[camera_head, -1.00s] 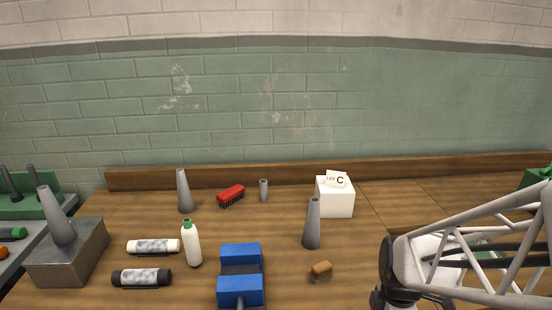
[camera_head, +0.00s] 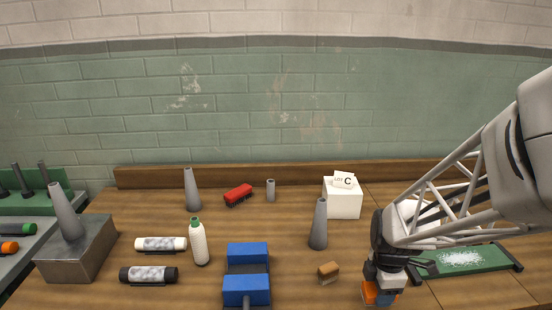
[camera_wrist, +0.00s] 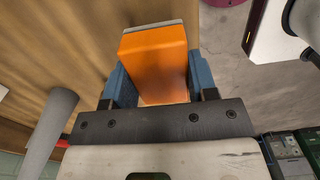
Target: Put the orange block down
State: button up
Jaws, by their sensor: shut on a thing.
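The orange block (camera_head: 370,293) is at the lower right of the head view, close to the wooden table top. It also shows in the wrist view (camera_wrist: 155,60), where it sits between two blue finger pads. My gripper (camera_head: 382,290) is shut on the block and points down. In the wrist view a grey edge shows at the block's far end. I cannot tell whether the block touches the table.
A tan block (camera_head: 328,271) lies just left of my gripper, with a grey cone (camera_head: 319,225) behind it. A white box (camera_head: 343,203) stands further back. A green board with white grains (camera_head: 462,260) lies to the right.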

jog(key=shift+n, duration=0.3)
jog(key=shift+w+a+f, duration=0.1)
jog(key=shift+w+a, duration=0.05)
jog(key=shift+w, duration=1.15)
jog(key=shift+w+a, duration=0.1)
jog(key=shift+w, duration=1.2)
jog(key=shift+w, duration=0.15)
send_over(357, 251)
jog(key=shift+d+f, duration=0.1)
jog(key=shift+f, duration=0.65)
jog(key=shift+f, duration=1.75)
jog(key=shift+f, duration=0.2)
jog(key=o, duration=0.9)
jog(key=shift+o, duration=0.2)
